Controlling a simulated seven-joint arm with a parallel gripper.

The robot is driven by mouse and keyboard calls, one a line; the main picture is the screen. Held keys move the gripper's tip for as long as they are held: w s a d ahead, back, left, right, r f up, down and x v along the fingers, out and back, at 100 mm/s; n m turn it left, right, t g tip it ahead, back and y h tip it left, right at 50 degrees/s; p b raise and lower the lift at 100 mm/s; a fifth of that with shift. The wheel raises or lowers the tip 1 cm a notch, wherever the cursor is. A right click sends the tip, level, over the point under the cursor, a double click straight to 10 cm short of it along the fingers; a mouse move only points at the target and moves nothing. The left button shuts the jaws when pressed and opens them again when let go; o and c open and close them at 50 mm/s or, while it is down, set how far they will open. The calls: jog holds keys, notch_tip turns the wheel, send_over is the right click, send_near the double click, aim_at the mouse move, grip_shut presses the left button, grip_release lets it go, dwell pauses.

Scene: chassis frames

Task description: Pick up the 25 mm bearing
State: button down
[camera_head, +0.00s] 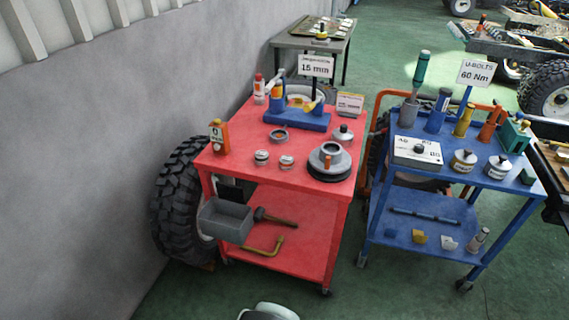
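A red cart (225,163) stands in the middle. Two small round pieces with reddish bands, a left one (261,157) and a right one (287,162), sit nearer the front edge. No 25 mm marking is readable, so I cannot tell which piece is the 25 mm bearing. A larger grey flanged part (330,156) rests on a black disc at the right front corner. My gripper is not in view; a pale rounded part at the bottom edge may be my arm.
A blue stand (297,120) with a "15 mm" sign (316,66) fills the back of the red top. An orange bottle (219,136) stands at its left corner. A loaded blue cart (455,190) is close on the right. A tyre (178,200) and wall are left.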

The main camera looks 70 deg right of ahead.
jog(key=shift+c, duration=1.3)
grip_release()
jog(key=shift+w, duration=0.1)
